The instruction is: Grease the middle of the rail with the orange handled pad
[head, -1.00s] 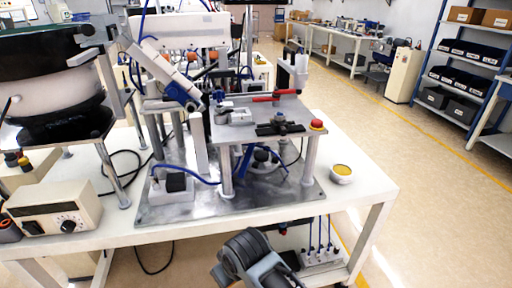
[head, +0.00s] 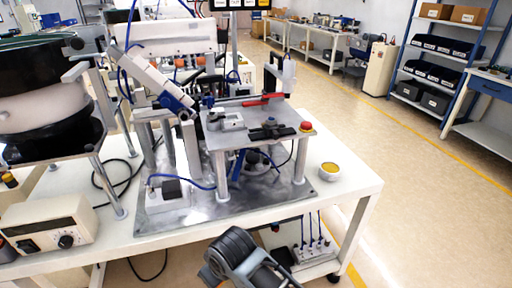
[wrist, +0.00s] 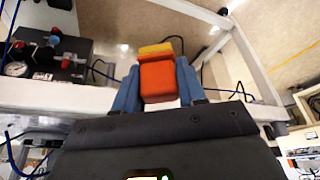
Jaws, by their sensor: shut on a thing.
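In the wrist view my gripper (wrist: 158,84) has its two blue fingers closed on the sides of the orange handle (wrist: 158,78). A yellow pad (wrist: 156,49) shows at the handle's far end. In the head view only part of my arm shows at the bottom; the gripper and the pad are out of sight there. A small bowl with yellow contents (head: 329,170) stands on the right of the white table. A dark bar-like part (head: 272,132) lies on the raised metal plate; I cannot tell for sure if it is the rail.
The white table (head: 340,195) carries a bowl feeder (head: 50,100) at left and a control box (head: 50,226). A red button (head: 306,127) sits at the raised plate's corner. Floor (head: 430,210) is clear at right. In the wrist view, a table frame (wrist: 262,60) lies beyond the pad.

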